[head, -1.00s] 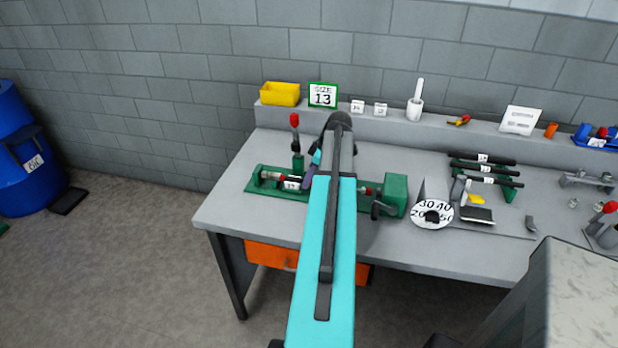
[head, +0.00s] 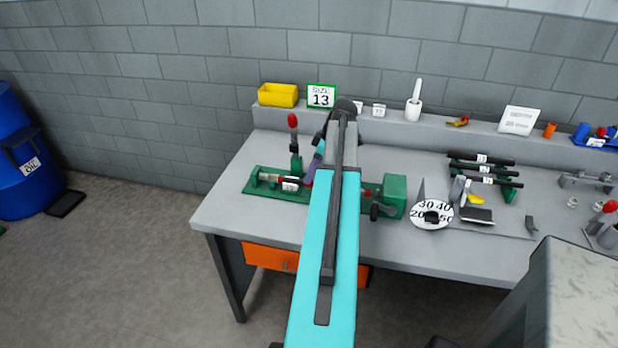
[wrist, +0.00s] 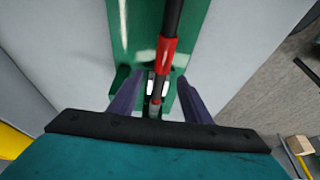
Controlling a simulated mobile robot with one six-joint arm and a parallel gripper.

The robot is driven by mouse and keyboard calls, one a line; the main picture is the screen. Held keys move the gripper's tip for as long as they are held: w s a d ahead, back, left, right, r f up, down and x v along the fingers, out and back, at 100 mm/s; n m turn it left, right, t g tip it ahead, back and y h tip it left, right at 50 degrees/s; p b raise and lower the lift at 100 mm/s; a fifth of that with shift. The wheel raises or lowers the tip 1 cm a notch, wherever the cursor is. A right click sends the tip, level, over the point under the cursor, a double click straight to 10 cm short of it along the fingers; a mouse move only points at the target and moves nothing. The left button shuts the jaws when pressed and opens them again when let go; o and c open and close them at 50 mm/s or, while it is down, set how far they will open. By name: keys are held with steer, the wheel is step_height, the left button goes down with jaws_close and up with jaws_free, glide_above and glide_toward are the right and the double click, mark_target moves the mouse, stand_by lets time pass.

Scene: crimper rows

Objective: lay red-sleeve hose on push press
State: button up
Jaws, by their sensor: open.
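The push press (head: 262,192) is a long green fixture on the bench in the head view, with a red-knobbed upright lever and a green block at its right end. My arm covers its middle. In the wrist view the green press bed (wrist: 193,40) runs up the picture. The red-sleeve hose (wrist: 174,15), black with a red sleeve (wrist: 165,57), lies along this bed. My gripper (wrist: 158,85) is open, its purple fingers apart on either side of the hose line, near the sleeve's lower end. Whether the hose is fully seated cannot be told.
A size 13 sign (head: 321,96) and a yellow bin (head: 278,95) stand on the back ledge. Right of the press are a round numbered dial (head: 431,215) and a rack of black hoses (head: 482,168). A grey block stands at the lower right.

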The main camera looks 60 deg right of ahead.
steer(key=b+v, duration=0.1)
steer(key=v, duration=0.8)
steer(key=shift+r, duration=0.2)
stand_by(0.6)
